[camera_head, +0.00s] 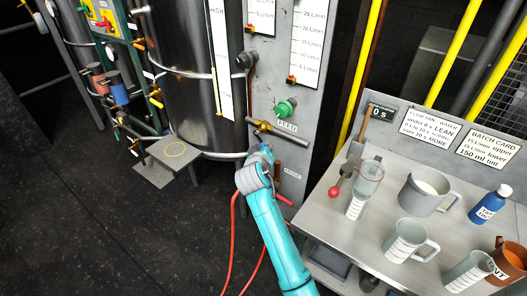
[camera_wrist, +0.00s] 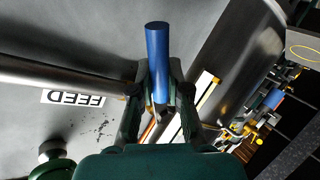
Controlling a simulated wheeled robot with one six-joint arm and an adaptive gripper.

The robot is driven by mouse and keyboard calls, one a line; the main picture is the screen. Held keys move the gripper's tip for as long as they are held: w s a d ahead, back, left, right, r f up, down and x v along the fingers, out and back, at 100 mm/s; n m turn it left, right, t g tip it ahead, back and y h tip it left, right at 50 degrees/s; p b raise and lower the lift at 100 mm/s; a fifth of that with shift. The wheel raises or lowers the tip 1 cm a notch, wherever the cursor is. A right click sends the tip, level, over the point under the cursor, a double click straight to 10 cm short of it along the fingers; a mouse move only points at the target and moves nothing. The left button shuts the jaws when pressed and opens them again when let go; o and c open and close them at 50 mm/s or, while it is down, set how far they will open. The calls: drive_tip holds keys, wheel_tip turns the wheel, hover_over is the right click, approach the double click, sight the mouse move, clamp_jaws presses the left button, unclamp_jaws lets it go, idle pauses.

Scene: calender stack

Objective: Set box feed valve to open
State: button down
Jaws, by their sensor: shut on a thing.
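The pipe (camera_wrist: 70,76) and the upside-down label (camera_wrist: 73,98) also show in the wrist view. A blue handle (camera_wrist: 157,55) stands between the fingers of my gripper (camera_wrist: 159,90), roughly across the line of the pipe. My gripper (camera_head: 262,150) is shut on this handle, just below the pipe in the head view. The fingers hide the handle's lower part, and the valve body is mostly hidden.
A steel tank (camera_head: 190,100) stands left. A bench (camera_head: 325,205) at right holds jugs, a beaker and a blue bottle (camera_head: 489,205). Dark floor is clear at lower left.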

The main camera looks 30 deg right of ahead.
drive_tip(key=r+n+g, duration=0.1)
drive_tip(key=s+r+n+g, duration=0.1)
drive_tip(key=g, duration=0.1)
drive_tip(key=shift+s+d+n, duration=0.1)
drive_tip(key=shift+d+n, duration=0.1)
drive_tip(key=shift+n, duration=0.2)
drive_tip(key=shift+s+d+r+n+g+h, duration=0.15)
drive_tip(key=shift+r+n+g+h, duration=0.2)
drive_tip(key=shift+r+n+g, duration=0.35)
drive_tip(key=shift+s+r+n+g+h, duration=0.15)
drive_tip(key=shift+r+n+g+h, duration=0.25)
drive_tip(key=shift+n+g, duration=0.4)
drive_tip(key=shift+r, duration=0.1)
drive_tip(key=c, duration=1.1)
unclamp_jaws()
drive_tip(key=v, duration=1.2)
drive_tip(key=shift+w+r, duration=0.1)
